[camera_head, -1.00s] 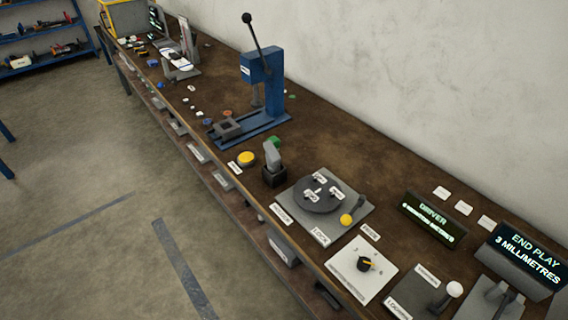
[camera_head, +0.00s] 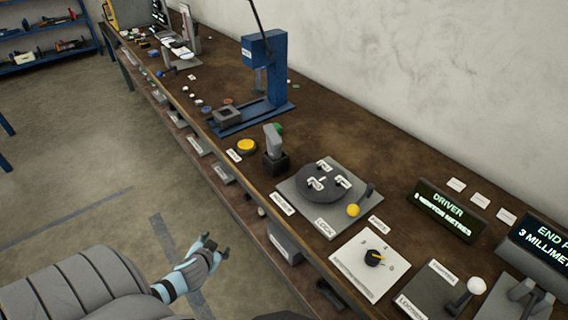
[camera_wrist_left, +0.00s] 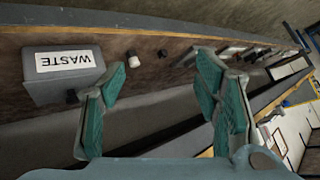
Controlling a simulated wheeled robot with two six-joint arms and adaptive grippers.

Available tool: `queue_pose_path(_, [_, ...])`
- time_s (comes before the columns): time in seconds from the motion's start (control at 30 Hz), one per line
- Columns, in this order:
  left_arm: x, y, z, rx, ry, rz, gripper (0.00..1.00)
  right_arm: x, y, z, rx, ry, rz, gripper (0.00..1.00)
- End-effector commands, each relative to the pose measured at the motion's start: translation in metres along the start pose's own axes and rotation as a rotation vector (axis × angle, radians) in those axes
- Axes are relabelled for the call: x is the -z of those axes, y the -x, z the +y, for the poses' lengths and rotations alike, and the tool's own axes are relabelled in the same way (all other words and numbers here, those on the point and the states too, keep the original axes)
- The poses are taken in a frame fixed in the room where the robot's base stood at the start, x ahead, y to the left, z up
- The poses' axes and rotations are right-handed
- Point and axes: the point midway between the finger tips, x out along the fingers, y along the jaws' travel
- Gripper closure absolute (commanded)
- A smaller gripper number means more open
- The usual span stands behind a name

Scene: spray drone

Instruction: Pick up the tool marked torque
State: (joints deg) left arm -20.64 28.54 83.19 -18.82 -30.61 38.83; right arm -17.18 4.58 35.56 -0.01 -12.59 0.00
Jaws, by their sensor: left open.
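I cannot read the word torque on any tool. A grey-handled tool (camera_head: 272,140) stands upright in a black holder (camera_head: 275,163) on the bench, beside a yellow button. A driver display (camera_head: 447,210) stands at the right. My left gripper (camera_head: 212,250) is in front of the bench edge, apart from the tool, open and empty. In the left wrist view my left gripper (camera_wrist_left: 160,95) shows its teal fingers spread, with a grey box marked WASTE (camera_wrist_left: 62,72) beyond them. My right gripper is out of view.
A round plate fixture (camera_head: 322,184) with a lock label, a dial panel (camera_head: 370,262) and a lever panel (camera_head: 437,290) fill the bench's near right. A blue press (camera_head: 265,70) stands further back. Labelled fronts hang along the bench edge. The floor at left is mostly clear.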

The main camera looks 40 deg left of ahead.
Motion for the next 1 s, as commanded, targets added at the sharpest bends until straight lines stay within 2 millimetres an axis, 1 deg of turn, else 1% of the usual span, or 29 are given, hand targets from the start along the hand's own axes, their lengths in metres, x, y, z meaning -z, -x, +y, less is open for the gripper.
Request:
queue_pose_path(0.03, [0.055,-0.008,-0.007,0.031,0.026,0.168,0.43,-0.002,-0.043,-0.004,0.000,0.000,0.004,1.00])
queue_pose_path(0.07, [0.095,0.005,-0.011,0.041,0.057,0.270,0.43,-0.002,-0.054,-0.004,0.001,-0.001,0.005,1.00])
queue_pose_path(0.1, [0.140,0.028,-0.013,0.037,0.099,0.400,0.43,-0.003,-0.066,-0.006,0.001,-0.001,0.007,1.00])
queue_pose_path(0.13, [0.169,0.048,-0.011,0.026,0.130,0.488,0.43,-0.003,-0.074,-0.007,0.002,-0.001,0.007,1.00])
queue_pose_path(0.17, [0.193,0.068,-0.008,0.008,0.161,0.566,0.43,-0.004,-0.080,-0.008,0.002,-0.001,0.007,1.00])
queue_pose_path(0.2, [0.216,0.094,-0.004,-0.020,0.196,0.653,0.43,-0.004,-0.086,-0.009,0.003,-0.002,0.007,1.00])
queue_pose_path(0.23, [0.230,0.111,-0.001,-0.042,0.220,0.703,0.43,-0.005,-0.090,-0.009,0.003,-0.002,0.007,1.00])
queue_pose_path(0.3, [0.250,0.138,0.004,-0.081,0.262,0.782,0.43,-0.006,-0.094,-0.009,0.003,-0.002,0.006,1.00])
queue_pose_path(0.37, [0.262,0.145,0.005,-0.096,0.280,0.811,0.43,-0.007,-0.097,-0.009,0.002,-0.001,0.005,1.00])
queue_pose_path(0.43, [0.276,0.138,0.004,-0.099,0.289,0.819,0.43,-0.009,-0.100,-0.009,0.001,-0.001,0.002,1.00])
queue_pose_path(0.6, [0.310,0.107,0.003,-0.101,0.291,0.815,0.43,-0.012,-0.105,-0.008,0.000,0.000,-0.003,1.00])
queue_pose_path(0.7, [0.321,0.097,0.003,-0.102,0.288,0.812,0.43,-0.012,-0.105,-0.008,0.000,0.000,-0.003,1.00])
queue_pose_path(0.87, [0.331,0.085,0.005,-0.102,0.288,0.811,0.43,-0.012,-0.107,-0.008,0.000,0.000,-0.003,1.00])
queue_pose_path(1.0, [0.348,0.063,0.014,-0.104,0.290,0.811,0.43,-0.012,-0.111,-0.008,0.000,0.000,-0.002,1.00])
